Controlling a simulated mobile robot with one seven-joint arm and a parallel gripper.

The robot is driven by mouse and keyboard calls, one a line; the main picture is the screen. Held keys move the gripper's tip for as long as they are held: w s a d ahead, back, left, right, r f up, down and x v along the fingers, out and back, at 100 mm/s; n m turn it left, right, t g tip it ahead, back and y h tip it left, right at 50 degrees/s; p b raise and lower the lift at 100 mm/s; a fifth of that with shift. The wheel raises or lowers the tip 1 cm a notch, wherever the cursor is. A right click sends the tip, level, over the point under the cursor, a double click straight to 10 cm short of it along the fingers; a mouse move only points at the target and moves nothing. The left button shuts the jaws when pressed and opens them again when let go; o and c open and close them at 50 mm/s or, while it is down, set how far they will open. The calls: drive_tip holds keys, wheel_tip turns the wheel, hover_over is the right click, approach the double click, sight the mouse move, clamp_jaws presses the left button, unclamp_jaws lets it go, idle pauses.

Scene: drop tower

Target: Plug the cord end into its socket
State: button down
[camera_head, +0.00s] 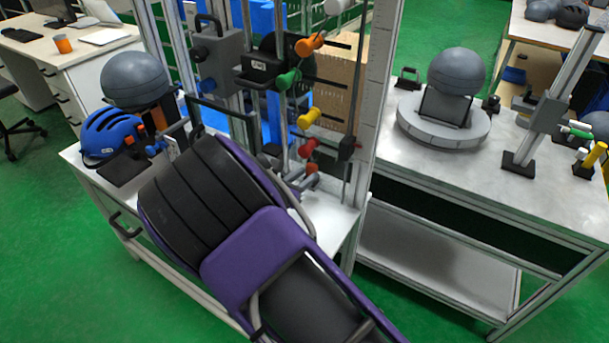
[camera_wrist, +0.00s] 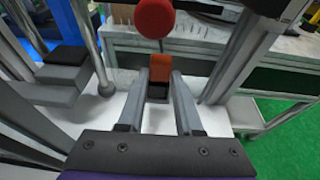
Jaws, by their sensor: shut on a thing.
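My gripper (camera_wrist: 160,88) is shut on a small orange-red block with a dark lower part, which I take to be the cord end (camera_wrist: 160,67). The block sits between the two fingertips, above a white surface. A red round knob (camera_wrist: 155,18) is just beyond it, with a thin dark line running down towards the block. In the head view my purple and black arm hides much of the gripper. A red knob (camera_head: 309,148) hangs on the tower near the arm's far end. I cannot tell which part is the socket.
The tower frame (camera_head: 378,90) carries an orange knob (camera_head: 305,47), a green knob (camera_head: 287,80) and a yellow knob (camera_head: 309,117). A blue helmet (camera_head: 112,135) and a grey ball (camera_head: 135,80) are at left. A metal post (camera_wrist: 90,45) stands left of the fingers.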

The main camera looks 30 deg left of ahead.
drive_tip(key=shift+f, duration=0.2)
drive_tip(key=c, duration=0.5)
unclamp_jaws()
drive_tip(key=s, duration=0.7)
drive_tip(key=shift+a, duration=0.3)
idle(0.3)
drive_tip(key=shift+r, duration=0.1)
